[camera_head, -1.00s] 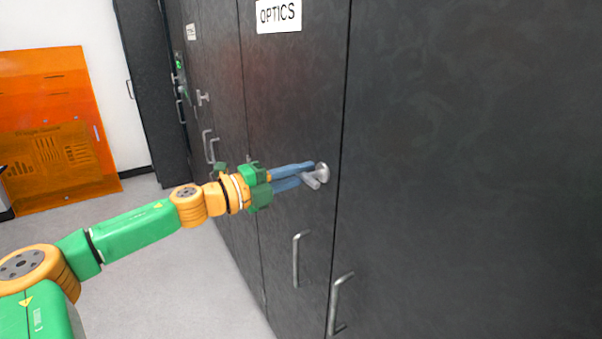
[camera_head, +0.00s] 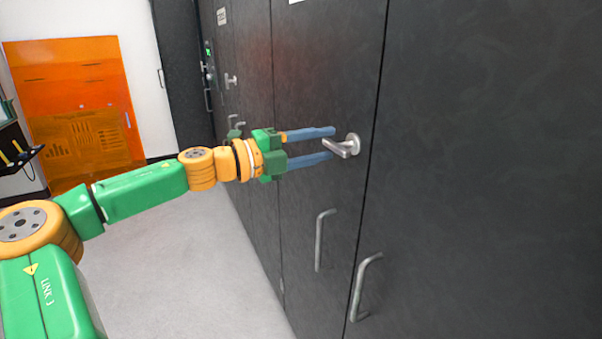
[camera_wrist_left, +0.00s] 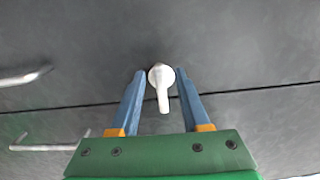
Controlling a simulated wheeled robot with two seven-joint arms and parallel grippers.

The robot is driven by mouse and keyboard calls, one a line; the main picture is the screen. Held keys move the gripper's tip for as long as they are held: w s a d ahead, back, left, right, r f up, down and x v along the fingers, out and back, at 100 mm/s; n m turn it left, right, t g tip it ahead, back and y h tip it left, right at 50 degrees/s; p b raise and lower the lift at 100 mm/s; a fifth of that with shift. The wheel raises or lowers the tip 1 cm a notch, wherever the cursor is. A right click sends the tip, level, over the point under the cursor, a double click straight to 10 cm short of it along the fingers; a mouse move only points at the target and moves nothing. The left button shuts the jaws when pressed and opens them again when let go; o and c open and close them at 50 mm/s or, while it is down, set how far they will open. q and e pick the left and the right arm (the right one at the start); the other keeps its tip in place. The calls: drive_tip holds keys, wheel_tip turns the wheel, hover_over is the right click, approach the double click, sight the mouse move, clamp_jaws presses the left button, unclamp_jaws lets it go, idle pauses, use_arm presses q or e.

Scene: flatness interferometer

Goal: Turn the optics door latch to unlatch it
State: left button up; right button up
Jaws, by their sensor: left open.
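The optics door latch (camera_head: 344,147) is a silver lever on a round base, mounted on the dark door (camera_head: 310,80) close to its right seam. The lever points left, toward my left gripper, in the head view. My left gripper (camera_head: 333,144) is open, with one blue finger above the lever and one below. In the left wrist view the latch (camera_wrist_left: 162,88) lies between the two fingertips (camera_wrist_left: 160,77), with a gap visible on each side. The OPTICS sign is almost wholly cut off at the top of the head view. My right gripper is not in view.
Two vertical bar handles (camera_head: 320,240) and (camera_head: 364,288) stand out from the doors below the latch. Another latch (camera_head: 231,80) sits farther along the cabinet wall. An orange panel (camera_head: 75,100) stands at the back left. The grey floor (camera_head: 190,270) is clear.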

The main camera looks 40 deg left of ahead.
sight(326, 145)
use_arm(q)
drive_tip(key=b+v, duration=0.2)
drive_tip(key=v, duration=0.2)
drive_tip(key=shift+s+f, duration=0.1)
drive_tip(key=shift+s, duration=0.15)
drive_tip(key=shift+s+a, duration=0.15)
drive_tip(key=shift+s, duration=0.15)
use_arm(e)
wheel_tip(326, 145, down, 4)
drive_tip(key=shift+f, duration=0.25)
